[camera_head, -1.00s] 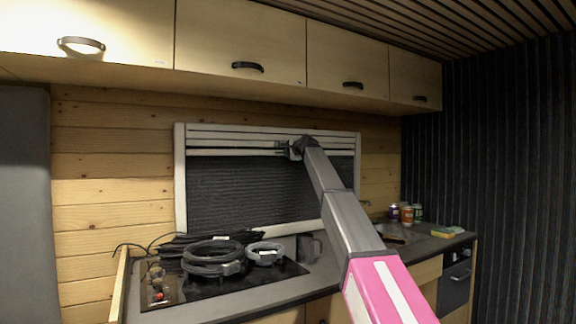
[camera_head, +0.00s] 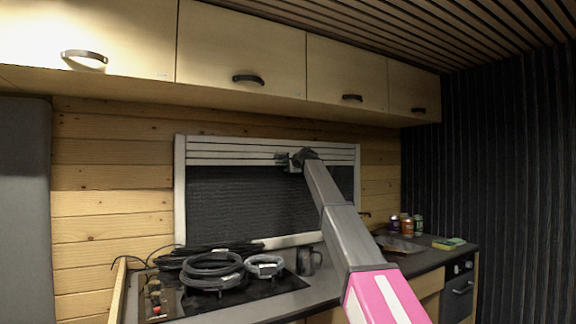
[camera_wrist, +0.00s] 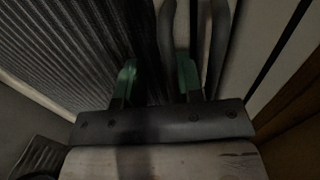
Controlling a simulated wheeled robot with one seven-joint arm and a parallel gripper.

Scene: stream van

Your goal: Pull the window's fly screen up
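The window (camera_head: 180,200) has a pale frame on the wooden wall. Its dark pleated screen (camera_head: 235,205) covers most of the opening and ends at the top under several white slats (camera_head: 225,152). My gripper (camera_head: 290,161) is at the lower edge of these slats, right of the window's middle. In the wrist view the green-tipped fingers (camera_wrist: 157,78) stand apart, with a dark strip running between them. The left finger is over the pleated screen (camera_wrist: 60,50). Contact with the strip cannot be told in the dim light.
Coiled cables (camera_head: 212,268) lie on the dark hob at the left of the counter (camera_head: 300,297). A dark mug (camera_head: 311,260) stands under the window. Several small jars (camera_head: 405,225) and a sponge (camera_head: 446,243) are at the right. Wall cupboards (camera_head: 240,45) overhang the window.

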